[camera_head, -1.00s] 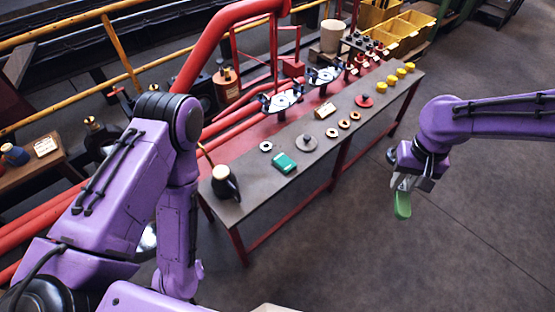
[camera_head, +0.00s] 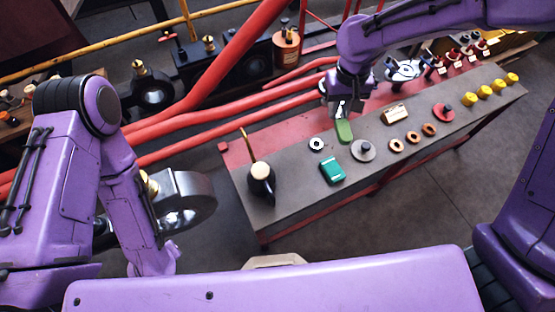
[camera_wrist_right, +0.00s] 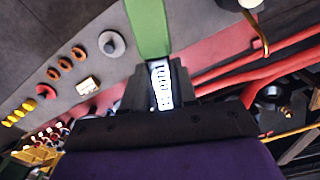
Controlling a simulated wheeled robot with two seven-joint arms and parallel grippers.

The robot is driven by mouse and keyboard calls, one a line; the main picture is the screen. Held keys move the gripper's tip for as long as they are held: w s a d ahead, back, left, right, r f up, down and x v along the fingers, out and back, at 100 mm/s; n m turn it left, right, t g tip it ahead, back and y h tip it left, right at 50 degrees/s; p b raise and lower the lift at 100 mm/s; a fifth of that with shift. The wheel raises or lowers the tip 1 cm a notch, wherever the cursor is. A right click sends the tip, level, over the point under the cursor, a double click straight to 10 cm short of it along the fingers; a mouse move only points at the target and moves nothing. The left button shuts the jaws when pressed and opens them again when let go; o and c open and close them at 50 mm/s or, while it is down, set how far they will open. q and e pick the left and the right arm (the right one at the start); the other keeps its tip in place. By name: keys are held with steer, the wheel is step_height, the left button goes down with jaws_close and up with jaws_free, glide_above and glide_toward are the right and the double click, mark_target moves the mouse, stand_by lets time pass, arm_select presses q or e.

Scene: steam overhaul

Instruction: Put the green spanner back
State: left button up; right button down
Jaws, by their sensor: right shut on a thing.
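The green spanner (camera_head: 344,131) is in my right gripper (camera_head: 341,108), above the back part of the long bench (camera_head: 295,205). In the right wrist view the spanner's green part (camera_wrist_right: 149,28) sticks out from the right gripper (camera_wrist_right: 153,75), which is shut on it. I cannot tell whether the spanner touches the bench. My left arm (camera_head: 110,170) comes in at the left; its gripper is not clearly visible.
A teal box (camera_head: 332,170), a dark oil can (camera_head: 261,183), a grey disc (camera_head: 362,150), several brass rings (camera_head: 413,137) and yellow knobs (camera_head: 484,91) stand on the bench. Red pipes (camera_head: 240,120) run behind it. A red-topped piece (camera_head: 444,112) stands further right.

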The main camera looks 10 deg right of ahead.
mark_target(302, 177)
steer(key=a+f+n+b, duration=0.1)
steer(key=f+b, duration=0.3)
steer(key=f, duration=0.6)
steer(key=s+a+f+n+b, duration=0.1)
steer(key=a+f+b, duration=0.2)
steer(key=f, duration=0.7)
steer(key=s+a+f+n+b, duration=0.1)
steer(key=f+b, duration=0.4)
steer(key=f, duration=0.6)
steer(key=shift+s+a+n, duration=0.25)
steer(key=shift+a+n, duration=0.25)
steer(key=shift+a, duration=0.25)
steer(key=shift+f, duration=0.1)
steer(key=c, duration=0.9)
jaws_free()
step_height(302, 177, up, 12)
steer(key=shift+r+p, duration=0.1)
steer(key=shift+p, duration=0.4)
